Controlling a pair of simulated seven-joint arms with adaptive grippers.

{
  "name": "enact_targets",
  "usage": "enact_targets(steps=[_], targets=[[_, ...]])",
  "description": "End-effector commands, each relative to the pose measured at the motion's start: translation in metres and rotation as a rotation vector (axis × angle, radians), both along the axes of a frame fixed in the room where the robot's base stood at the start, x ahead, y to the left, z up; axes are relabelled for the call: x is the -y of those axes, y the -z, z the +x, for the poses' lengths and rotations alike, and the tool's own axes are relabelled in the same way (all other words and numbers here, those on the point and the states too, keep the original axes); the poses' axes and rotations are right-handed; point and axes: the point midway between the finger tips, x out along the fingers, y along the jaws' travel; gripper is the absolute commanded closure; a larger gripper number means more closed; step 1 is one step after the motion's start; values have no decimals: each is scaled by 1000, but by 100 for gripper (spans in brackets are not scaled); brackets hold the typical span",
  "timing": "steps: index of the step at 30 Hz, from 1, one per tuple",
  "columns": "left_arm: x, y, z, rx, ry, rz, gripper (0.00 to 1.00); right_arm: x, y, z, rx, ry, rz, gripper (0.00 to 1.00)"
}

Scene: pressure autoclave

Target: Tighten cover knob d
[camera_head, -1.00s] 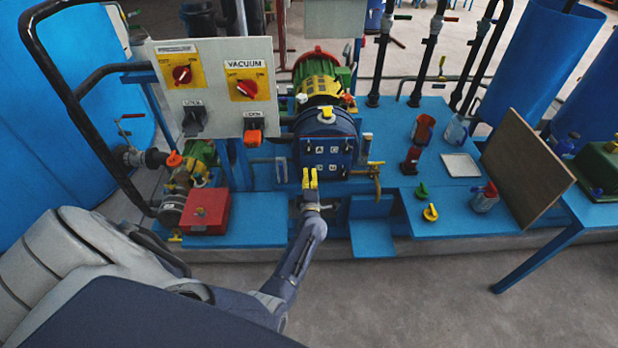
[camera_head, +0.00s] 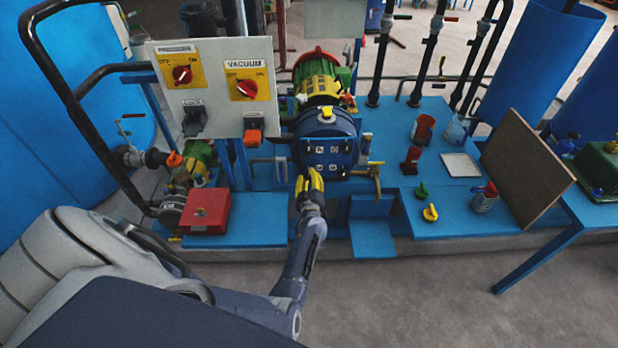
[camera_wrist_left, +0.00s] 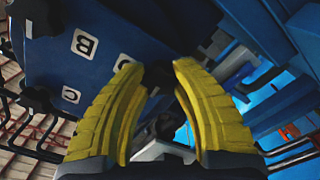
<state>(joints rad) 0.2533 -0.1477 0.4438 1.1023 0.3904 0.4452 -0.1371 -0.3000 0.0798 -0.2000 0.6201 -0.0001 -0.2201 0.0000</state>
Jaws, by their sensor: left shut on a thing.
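A third label is partly hidden by a finger. My left gripper (camera_head: 310,178), with yellow fingers, is at the cover's lower left edge. In the wrist view its fingers (camera_wrist_left: 158,72) are shut on a small black cover knob (camera_wrist_left: 158,77). The knob's letter cannot be read. My right gripper is not in view.
A grey control panel (camera_head: 217,112) with red switches stands left of the cover. A red box (camera_head: 206,211) sits on the blue bench to the left. Green and yellow handles (camera_head: 430,212), cans and a leaning brown board (camera_head: 527,168) are at the right.

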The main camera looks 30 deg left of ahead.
Motion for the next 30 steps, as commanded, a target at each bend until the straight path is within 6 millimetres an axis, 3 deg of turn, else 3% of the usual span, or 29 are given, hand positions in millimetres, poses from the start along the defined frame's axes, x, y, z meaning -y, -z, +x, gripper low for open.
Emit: enact_targets(steps=[22,23,30], targets=[[-3,-1,-1,-41,-5,67,100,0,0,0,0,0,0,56],[-3,-1,-1,-41,-5,67,70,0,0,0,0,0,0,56],[-2,-1,-1,-41,-3,65,42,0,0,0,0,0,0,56]])
